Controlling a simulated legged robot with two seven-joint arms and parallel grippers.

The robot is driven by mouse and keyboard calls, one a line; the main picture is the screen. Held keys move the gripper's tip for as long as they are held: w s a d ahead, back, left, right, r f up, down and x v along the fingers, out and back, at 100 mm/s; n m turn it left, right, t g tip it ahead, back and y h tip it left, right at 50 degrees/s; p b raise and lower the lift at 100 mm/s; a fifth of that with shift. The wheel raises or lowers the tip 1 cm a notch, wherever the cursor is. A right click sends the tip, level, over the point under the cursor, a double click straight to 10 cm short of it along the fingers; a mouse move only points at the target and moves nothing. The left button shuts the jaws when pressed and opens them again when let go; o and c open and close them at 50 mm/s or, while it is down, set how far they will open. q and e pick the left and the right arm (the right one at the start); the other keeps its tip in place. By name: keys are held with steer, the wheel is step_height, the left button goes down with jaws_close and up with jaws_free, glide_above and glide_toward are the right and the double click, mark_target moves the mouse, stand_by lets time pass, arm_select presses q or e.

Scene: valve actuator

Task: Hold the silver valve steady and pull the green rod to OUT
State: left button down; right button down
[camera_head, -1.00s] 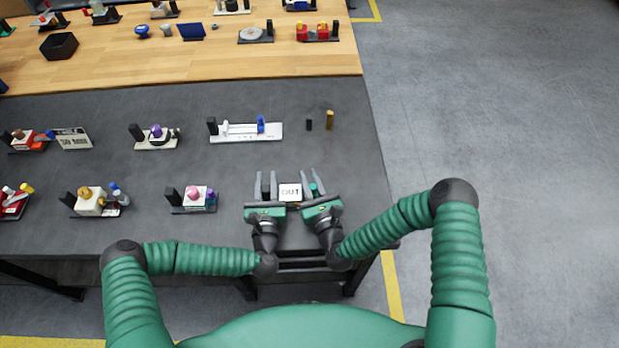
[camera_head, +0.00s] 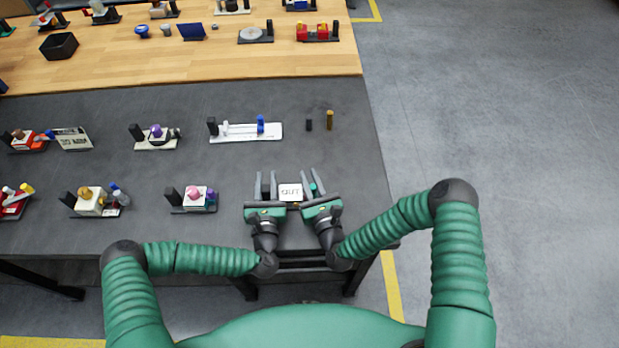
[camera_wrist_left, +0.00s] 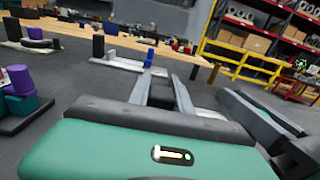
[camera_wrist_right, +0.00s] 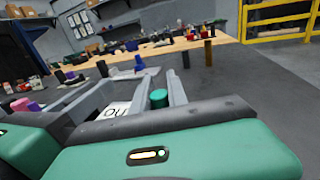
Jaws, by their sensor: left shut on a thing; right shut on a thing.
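The valve unit shows in the head view as a white plate marked OUT (camera_head: 290,192) between my two grippers, close to the table's front edge. Its silver body is mostly hidden by my fingers. My left gripper (camera_head: 266,176) is shut on the valve's left part, where a dark piece shows between the fingers. My right gripper (camera_head: 311,173) is shut around the green rod (camera_head: 313,187), just right of the plate. In the right wrist view the green rod end (camera_wrist_right: 158,98) stands between the fingers, with the OUT plate (camera_wrist_right: 115,110) left of it.
A white slider unit (camera_head: 245,131) stands behind on the dark table (camera_head: 330,155). A unit with a pink knob (camera_head: 193,198) is left of my left gripper. The table's right edge is close to my right gripper.

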arm_select(q)
steer(key=shift+s+f, duration=0.1)
steer(key=shift+f, duration=0.2)
arm_select(e)
steer(key=shift+f, duration=0.1)
steer(key=shift+d, duration=2.35)
steer(key=c, duration=1.3)
jaws_free()
arm_select(q)
steer(key=shift+r, duration=0.1)
arm_select(e)
steer(key=shift+s, duration=0.4)
steer(key=v, duration=1.1)
steer(key=shift+s+d, duration=0.2)
steer(key=shift+d, duration=0.05)
